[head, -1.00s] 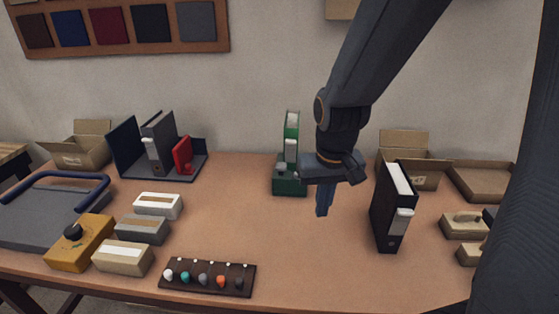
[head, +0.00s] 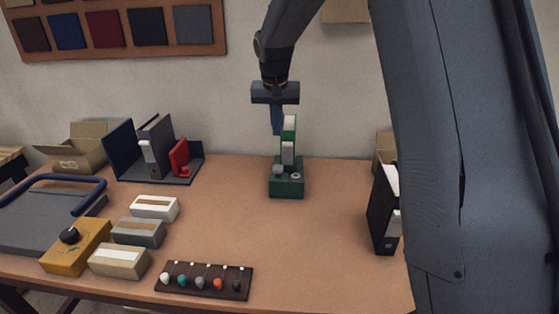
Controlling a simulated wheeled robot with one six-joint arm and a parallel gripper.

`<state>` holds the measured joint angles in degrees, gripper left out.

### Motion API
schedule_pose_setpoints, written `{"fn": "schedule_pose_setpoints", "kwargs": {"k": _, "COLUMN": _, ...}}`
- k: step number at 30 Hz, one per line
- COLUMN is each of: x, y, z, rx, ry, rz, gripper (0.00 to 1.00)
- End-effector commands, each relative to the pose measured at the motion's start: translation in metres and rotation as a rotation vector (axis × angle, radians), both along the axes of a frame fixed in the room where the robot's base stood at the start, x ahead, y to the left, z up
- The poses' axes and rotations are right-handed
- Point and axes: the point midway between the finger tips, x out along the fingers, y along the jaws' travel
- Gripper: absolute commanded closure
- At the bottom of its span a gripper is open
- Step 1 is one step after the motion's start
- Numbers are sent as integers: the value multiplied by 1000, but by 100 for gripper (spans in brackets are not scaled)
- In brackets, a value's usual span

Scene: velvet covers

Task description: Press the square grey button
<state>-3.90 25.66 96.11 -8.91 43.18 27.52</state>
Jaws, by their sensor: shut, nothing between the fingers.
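A dark green device (head: 287,188) stands at the back middle of the table, with a green upright carrying a white panel on top of its base. A small grey button (head: 278,170) sits on the left of the base top, and a pale round part (head: 296,175) sits on the right. The grey button looks squarish, but it is too small to be sure. My gripper (head: 278,133) points straight down with its fingers shut and empty. Its tips are above the grey button, beside the top of the upright, apart from the button in the picture.
A dark strip with several coloured knobs (head: 205,293) lies at the front. Boxes (head: 138,233), a yellow block with a black knob (head: 75,250) and a grey board (head: 40,215) are at left.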

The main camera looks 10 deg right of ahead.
Motion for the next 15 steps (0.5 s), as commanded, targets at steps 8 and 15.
{"fn": "schedule_pose_setpoints", "kwargs": {"k": 8, "x": 1, "y": -1, "z": -6, "rx": 0, "ry": 2, "rz": 0, "gripper": 100}}
{"fn": "schedule_pose_setpoints", "kwargs": {"k": 15, "x": 10, "y": -6, "z": -40, "rx": 0, "ry": 5, "rz": -2, "gripper": 100}}
